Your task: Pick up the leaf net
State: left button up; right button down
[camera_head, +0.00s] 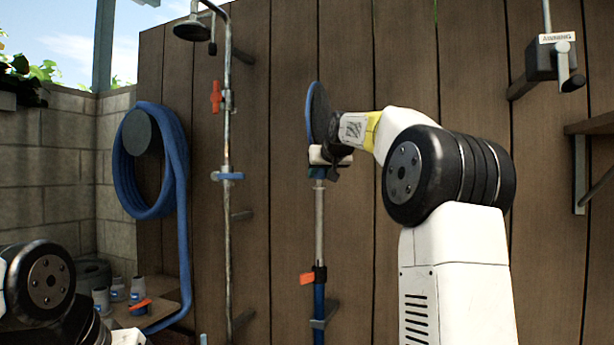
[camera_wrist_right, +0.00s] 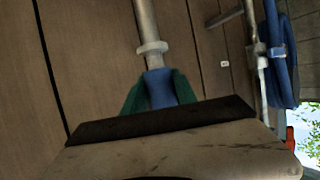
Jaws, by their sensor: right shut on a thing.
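The leaf net stands upright against the brown plank wall. Its metal and blue pole (camera_head: 319,225) hangs straight down in the head view. Part of a blue rim (camera_head: 308,112) shows at the top, beside my right wrist, which hides much of the head. My right gripper (camera_head: 327,160) is at the upper pole, just below the rim. In the right wrist view, the right gripper (camera_wrist_right: 158,90) is shut around a blue section of the pole (camera_wrist_right: 160,88), with green pads on both sides. My left arm shows at the lower left; its gripper is out of view.
A shower pipe (camera_head: 228,130) with red and blue handles stands left of the pole. A blue hose (camera_head: 180,165) hangs coiled farther left. A box with a warning label (camera_head: 541,63) is at upper right.

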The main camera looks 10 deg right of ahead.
aim_at(320, 130)
jog(key=shift+r, duration=3.9)
jog(key=shift+f, duration=0.1)
